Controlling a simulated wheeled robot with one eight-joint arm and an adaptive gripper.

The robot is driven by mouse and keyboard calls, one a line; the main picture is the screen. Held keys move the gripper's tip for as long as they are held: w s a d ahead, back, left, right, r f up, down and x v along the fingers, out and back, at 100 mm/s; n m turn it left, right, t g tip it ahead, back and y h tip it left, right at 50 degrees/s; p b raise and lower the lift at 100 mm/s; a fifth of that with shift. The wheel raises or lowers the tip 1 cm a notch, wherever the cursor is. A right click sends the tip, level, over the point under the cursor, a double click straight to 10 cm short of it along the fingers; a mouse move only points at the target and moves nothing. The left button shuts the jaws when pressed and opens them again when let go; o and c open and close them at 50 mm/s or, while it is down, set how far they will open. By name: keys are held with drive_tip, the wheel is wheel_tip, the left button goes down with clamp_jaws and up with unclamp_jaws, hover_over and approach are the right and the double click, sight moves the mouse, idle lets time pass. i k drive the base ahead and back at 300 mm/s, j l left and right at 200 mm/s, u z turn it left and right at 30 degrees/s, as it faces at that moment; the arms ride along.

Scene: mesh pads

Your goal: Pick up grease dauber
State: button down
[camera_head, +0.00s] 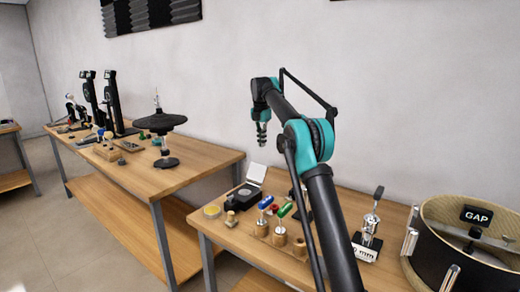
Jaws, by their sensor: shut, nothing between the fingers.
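My gripper (262,137) hangs at the end of my teal and black arm, fingers down, above the back of the near wooden table. It looks shut and empty, touching nothing. I cannot tell for sure which thing is the grease dauber. Candidates on the near table are a blue-topped tool (266,202) and a green-topped tool (284,210), each tilted over a round wooden base. A small wooden-and-brass piece (231,218) stands to their left. My arm hides part of the table.
A second table (137,180) at left holds several tools and a black disc stand (160,122).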

sight(231, 222)
drive_tip(key=k, duration=0.9)
